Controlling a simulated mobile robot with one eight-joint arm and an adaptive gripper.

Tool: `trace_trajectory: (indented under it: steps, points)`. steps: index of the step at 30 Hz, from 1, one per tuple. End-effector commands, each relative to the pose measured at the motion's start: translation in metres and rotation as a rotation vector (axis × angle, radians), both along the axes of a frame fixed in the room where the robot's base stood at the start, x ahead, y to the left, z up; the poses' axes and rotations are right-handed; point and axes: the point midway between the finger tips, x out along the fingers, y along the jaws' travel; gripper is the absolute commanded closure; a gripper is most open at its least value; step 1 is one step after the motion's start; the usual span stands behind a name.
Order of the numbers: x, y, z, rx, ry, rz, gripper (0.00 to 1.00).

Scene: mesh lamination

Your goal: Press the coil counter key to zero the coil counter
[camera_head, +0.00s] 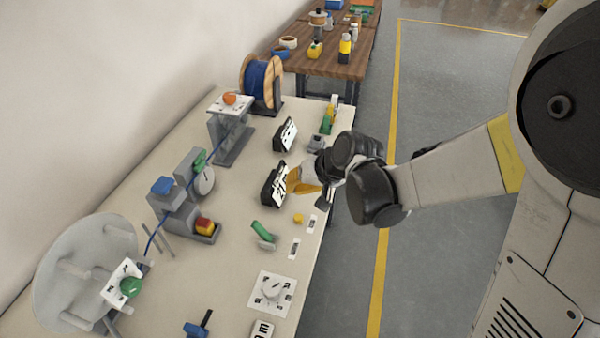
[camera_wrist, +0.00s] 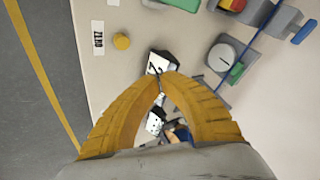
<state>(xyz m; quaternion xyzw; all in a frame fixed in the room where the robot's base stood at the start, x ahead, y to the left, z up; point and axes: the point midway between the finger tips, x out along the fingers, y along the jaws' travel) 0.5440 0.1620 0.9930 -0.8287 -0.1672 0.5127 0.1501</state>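A small round yellow key (camera_head: 298,218) sits on the bench near its right edge, beside a small white label (camera_head: 312,224). In the wrist view the yellow key (camera_wrist: 121,41) is up and left of my fingertips, and its label (camera_wrist: 97,38) seems to read ZERO. My gripper (camera_head: 296,184) is above the bench, apart from the key and beyond it in the head view. Its yellow fingers (camera_wrist: 161,77) come together at the tips, with nothing seen between them. A dark counter display (camera_head: 273,187) stands beside the gripper; it shows past the fingertips in the wrist view (camera_wrist: 162,61).
A second display (camera_head: 285,135) stands farther back. A green lever (camera_head: 263,233) is close to the key. A white dial plate (camera_head: 272,293) lies nearer. A blue wire spool (camera_head: 262,82) and a round grey reel (camera_head: 75,270) also stand on the bench.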

Motion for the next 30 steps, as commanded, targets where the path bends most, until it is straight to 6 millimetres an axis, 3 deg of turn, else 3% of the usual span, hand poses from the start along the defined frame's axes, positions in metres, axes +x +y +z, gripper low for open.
trace_trajectory:
  steps: [17,23,30]
  points:
    - [0.002,0.004,-0.006,0.009,0.003,0.004,1.00]
    - [0.002,0.003,-0.023,0.009,0.003,0.004,1.00]
    - [0.002,0.003,-0.057,0.009,0.003,0.004,1.00]
